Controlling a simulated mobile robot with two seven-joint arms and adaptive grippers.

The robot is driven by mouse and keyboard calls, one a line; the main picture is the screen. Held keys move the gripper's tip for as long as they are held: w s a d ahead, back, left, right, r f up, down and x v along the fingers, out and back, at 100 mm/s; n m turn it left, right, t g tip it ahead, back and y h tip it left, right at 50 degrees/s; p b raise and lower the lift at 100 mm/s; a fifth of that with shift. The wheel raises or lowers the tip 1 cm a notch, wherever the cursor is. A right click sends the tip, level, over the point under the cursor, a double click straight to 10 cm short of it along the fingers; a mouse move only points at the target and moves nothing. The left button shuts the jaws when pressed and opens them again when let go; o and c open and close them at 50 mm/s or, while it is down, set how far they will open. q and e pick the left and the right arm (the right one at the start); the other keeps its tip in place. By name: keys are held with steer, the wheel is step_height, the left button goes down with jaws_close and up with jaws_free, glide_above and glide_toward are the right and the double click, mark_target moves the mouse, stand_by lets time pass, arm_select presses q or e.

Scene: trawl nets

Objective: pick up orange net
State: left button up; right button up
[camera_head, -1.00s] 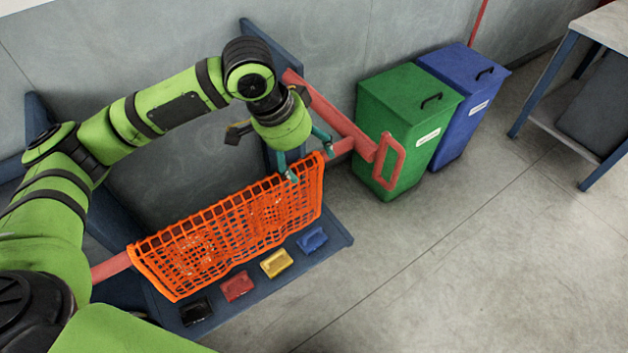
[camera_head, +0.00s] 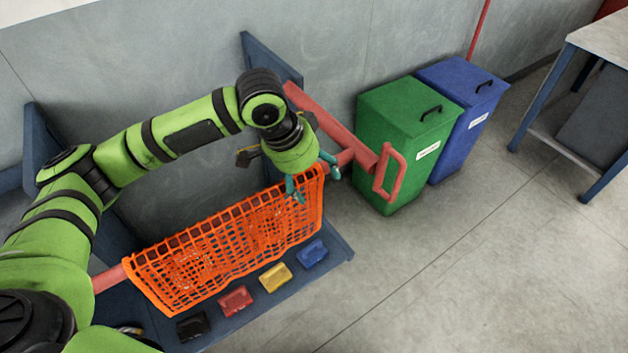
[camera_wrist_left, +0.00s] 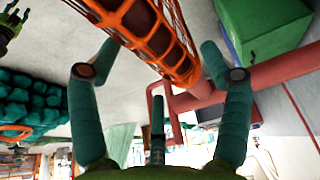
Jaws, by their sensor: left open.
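The orange net (camera_head: 225,248) hangs as a wide mesh sheet over a red bar, above a dark blue shelf. My left gripper (camera_head: 313,180) points down at the net's top right corner, open, with one teal finger in front of the net and the other beyond it to the right. In the left wrist view the net (camera_wrist_left: 172,38) comes in from the top between the open fingers of my left gripper (camera_wrist_left: 160,62). The fingers do not clearly press on it. My right gripper is not seen.
The red bar (camera_head: 335,128) has a looped end (camera_head: 390,175) just right of the net. Black, red, yellow and blue small blocks (camera_head: 275,277) lie on the blue shelf (camera_head: 335,252). A green bin (camera_head: 400,130) and a blue bin (camera_head: 465,120) stand right. Floor is clear at lower right.

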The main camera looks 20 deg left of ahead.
arm_select(q)
steer(key=shift+b+x, duration=0.35)
steer(key=shift+x, duration=0.9)
steer(key=c, duration=1)
step_height(320, 180, up, 12)
steer(key=p, duration=1.4)
steer(key=shift+r, duration=0.15)
jaws_close()
step_height(320, 180, up, 18)
steer(key=p, duration=0.1)
